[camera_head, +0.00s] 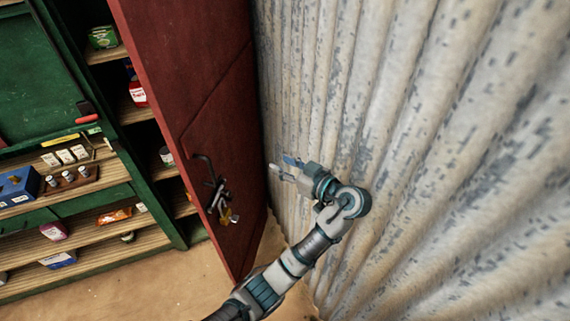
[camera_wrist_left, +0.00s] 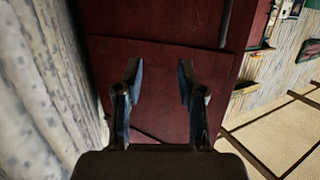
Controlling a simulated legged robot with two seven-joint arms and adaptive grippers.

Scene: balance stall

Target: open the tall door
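The tall door (camera_head: 190,70) is dark red and stands swung out from the green cabinet, with the shelves behind it exposed. In the left wrist view my left gripper (camera_wrist_left: 158,84) is open and empty, facing the red door panel (camera_wrist_left: 155,60). I cannot tell whether the fingertips touch the panel. My right gripper is not in view.
The corrugated wall (camera_head: 400,110) runs close beside my left arm on the right. Bare floor (camera_head: 150,290) lies in front of the cabinet.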

